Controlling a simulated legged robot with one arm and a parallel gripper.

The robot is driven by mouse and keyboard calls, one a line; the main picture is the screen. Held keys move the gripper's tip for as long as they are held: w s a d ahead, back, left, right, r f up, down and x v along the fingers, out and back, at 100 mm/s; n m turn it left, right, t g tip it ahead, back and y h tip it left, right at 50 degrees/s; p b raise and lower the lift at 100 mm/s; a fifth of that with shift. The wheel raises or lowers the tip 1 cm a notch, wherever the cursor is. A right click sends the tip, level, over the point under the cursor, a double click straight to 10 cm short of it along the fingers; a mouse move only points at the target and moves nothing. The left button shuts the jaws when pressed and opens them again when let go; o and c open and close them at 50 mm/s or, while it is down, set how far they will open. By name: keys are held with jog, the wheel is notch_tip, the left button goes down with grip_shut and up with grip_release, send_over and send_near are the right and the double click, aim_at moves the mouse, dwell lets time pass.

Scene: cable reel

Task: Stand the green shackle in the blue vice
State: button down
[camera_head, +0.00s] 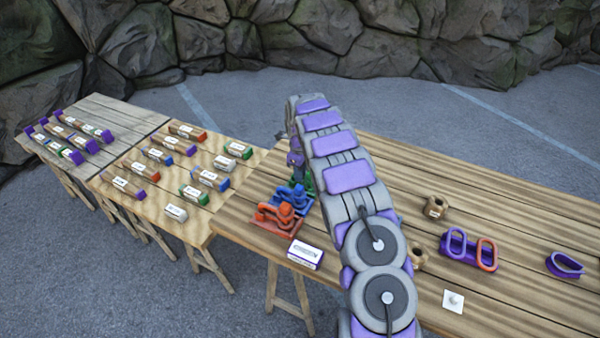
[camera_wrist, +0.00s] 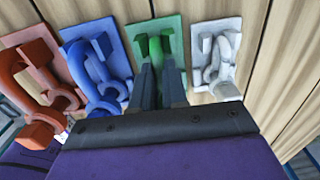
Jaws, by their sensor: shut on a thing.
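In the wrist view several vices stand in a row, red, blue, green and white. The blue vice (camera_wrist: 96,62) is just left of the green one and has rounded blue parts on its base; it also shows in the head view (camera_head: 297,196). My gripper (camera_wrist: 161,76) reaches over the green vice (camera_wrist: 138,30). Its fingers are shut on the green shackle (camera_wrist: 155,48), which shows between the fingertips. The fingers hide its lower part, and I cannot tell whether it is clear of the green base.
The red vice (camera_head: 277,219) and white vice (camera_wrist: 216,50) flank the row. A white and purple box (camera_head: 305,255) lies at the table's front edge. Right of my arm are brown hollow pieces (camera_head: 436,207), a purple holder with loops (camera_head: 458,252) and a white plate (camera_head: 453,301).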

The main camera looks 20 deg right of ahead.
jog(key=shift+r, duration=0.1)
jog(key=shift+r+p, duration=1)
jog(key=shift+r, duration=1.4)
